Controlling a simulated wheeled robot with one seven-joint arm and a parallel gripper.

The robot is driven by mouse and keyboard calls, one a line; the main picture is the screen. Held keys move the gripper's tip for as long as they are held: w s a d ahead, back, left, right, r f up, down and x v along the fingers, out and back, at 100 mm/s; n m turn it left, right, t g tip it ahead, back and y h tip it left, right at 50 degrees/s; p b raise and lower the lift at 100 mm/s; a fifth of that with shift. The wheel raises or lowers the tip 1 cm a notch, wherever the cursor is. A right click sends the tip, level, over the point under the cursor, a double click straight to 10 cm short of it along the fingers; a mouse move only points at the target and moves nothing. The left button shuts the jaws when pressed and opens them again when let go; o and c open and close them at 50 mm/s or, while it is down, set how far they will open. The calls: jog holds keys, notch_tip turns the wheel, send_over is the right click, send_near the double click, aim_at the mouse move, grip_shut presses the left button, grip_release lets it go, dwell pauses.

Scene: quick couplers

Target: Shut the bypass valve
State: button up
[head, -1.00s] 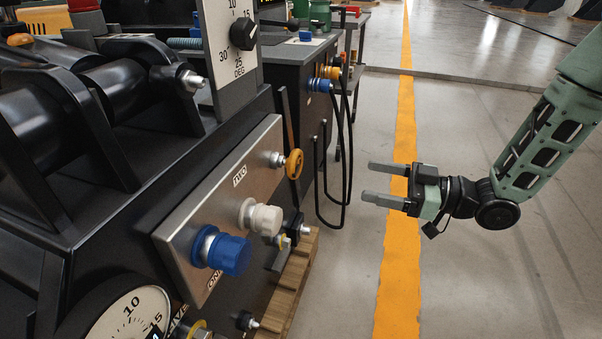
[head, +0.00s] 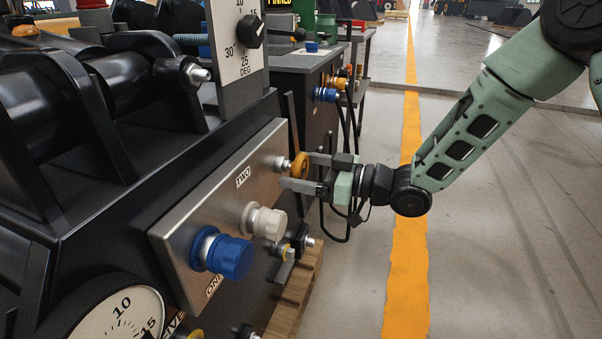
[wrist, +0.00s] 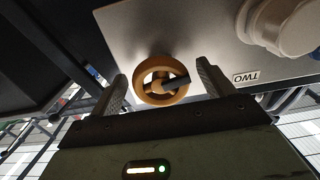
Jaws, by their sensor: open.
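A small orange handwheel (head: 299,164) stands on a short stem at the far end of the silver panel. No label naming a bypass valve is readable. My gripper (head: 296,170) is open, its two fingers pointing at the panel on either side of the handwheel. In the wrist view the handwheel (wrist: 142,88) shows as a spoked ring with a dark bar, between the open fingertips of my gripper (wrist: 161,77). I cannot tell how far the fingers reach past the rim.
The silver panel (head: 185,215) also carries a white coupler (head: 268,222) and a blue coupler (head: 231,258), nearer me. Below them are a dark fitting (head: 299,237) and a wooden pallet (head: 287,305). Black hoses (head: 351,130) hang behind the gripper. The floor to the right is clear.

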jog(key=shift+a, duration=0.25)
jog(key=c, duration=1)
